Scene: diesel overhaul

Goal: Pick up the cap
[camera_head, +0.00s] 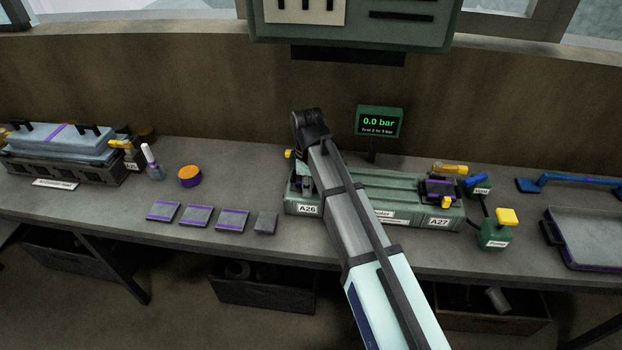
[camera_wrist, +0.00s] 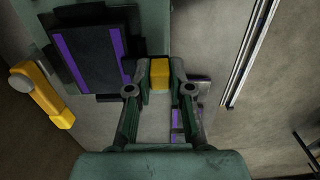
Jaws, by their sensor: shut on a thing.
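My gripper (camera_wrist: 159,88) points down at the left end of the green fixture (camera_head: 408,184), near the A26 label. In the wrist view its two fingers are closed on a small yellow block (camera_wrist: 159,73). A dark block with purple stripes (camera_wrist: 95,55) lies just beside the yellow block; I take it as the cap, with the yellow block as its tab, but cannot see how they join. In the head view my arm hides most of this end. A similar dark and purple block (camera_head: 439,188) with a yellow tab sits at the A27 end.
A yellow lever (camera_wrist: 42,95) stands beside the fixture. Several striped plates (camera_head: 197,215) lie on the bench to the left. A purple jar with orange top (camera_head: 190,175) stands behind them. A gauge (camera_head: 379,122) reads 0.0 bar. A tray (camera_head: 590,238) is at the right.

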